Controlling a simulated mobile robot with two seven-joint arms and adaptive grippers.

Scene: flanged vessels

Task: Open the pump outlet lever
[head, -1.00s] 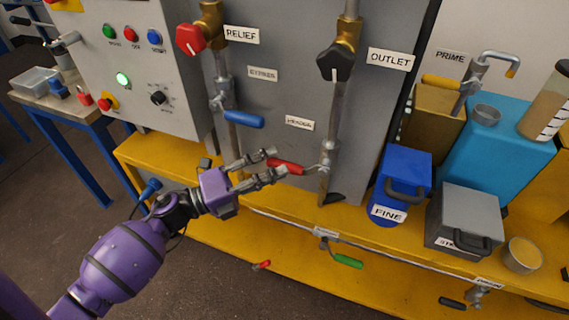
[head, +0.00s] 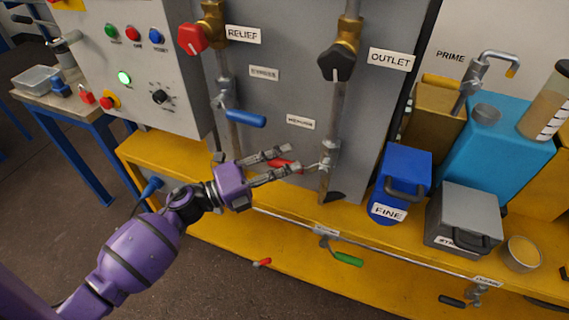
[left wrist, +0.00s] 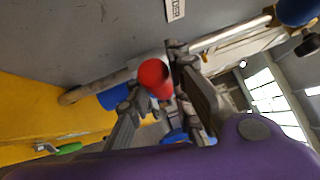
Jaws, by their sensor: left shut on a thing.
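The red lever (head: 284,165) is on the lower part of the vertical pipe (head: 337,110) under the OUTLET label (head: 390,60). My left gripper (head: 298,160) is around the lever, one finger above it and one below, and is shut on it. The fingers hide part of the red grip. In the left wrist view the round end of the red lever (left wrist: 154,77) shows between the fingers. A black knob (head: 336,61) sits higher on the same pipe. My right gripper is not in view.
A blue lever (head: 243,118) is on the RELIEF pipe to the left. A green lever (head: 348,260) and a small red handle (head: 262,263) are below. The blue FINE container (head: 403,172) and grey box (head: 465,218) stand right on the yellow base (head: 215,232).

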